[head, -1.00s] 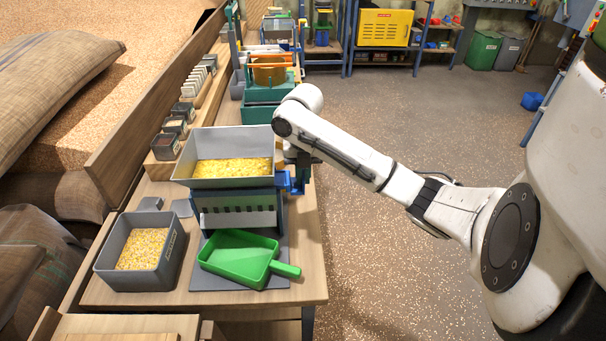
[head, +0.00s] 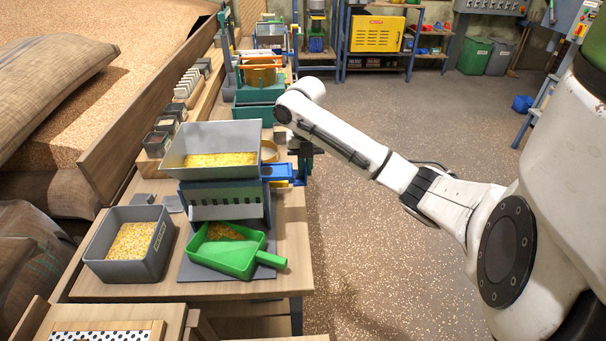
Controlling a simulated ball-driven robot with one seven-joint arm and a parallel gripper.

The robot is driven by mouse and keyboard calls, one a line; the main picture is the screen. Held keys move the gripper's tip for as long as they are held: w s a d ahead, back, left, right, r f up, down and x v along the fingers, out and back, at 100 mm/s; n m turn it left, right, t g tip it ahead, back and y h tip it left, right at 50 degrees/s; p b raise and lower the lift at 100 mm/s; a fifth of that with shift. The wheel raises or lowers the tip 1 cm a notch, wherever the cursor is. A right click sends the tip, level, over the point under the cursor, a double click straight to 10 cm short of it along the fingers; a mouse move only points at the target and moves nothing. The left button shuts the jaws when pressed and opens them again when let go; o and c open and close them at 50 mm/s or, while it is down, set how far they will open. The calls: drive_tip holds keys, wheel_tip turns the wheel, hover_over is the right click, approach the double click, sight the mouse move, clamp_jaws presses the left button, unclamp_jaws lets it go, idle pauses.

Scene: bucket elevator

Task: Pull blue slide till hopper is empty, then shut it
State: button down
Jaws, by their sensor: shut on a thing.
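The grey hopper (head: 213,139) stands on its frame on the bench, with a layer of yellow grain (head: 218,159) in its bottom. The blue slide (head: 277,171) sticks out of the hopper's right side, drawn out, with a little yellow showing on it. My gripper (head: 301,172) is at the slide's outer end and shut on it; the fingertips are mostly hidden. The green scoop (head: 243,258) lies below the hopper's outlet, its handle to the right, with a heap of grain (head: 224,232) at its back.
A grey bin (head: 156,263) of grain stands left of the scoop. Small sample pots (head: 158,144) line the bench's back. A teal machine (head: 260,95) stands beyond the hopper. Open floor (head: 400,250) lies to the right.

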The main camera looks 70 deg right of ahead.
drive_tip(key=shift+s+d, duration=0.15)
drive_tip(key=c, duration=1.3)
unclamp_jaws()
drive_tip(key=shift+s, duration=0.1)
drive_tip(key=shift+o, duration=0.2)
wheel_tip(320, 180, up, 11)
drive_tip(key=shift+f, duration=0.15)
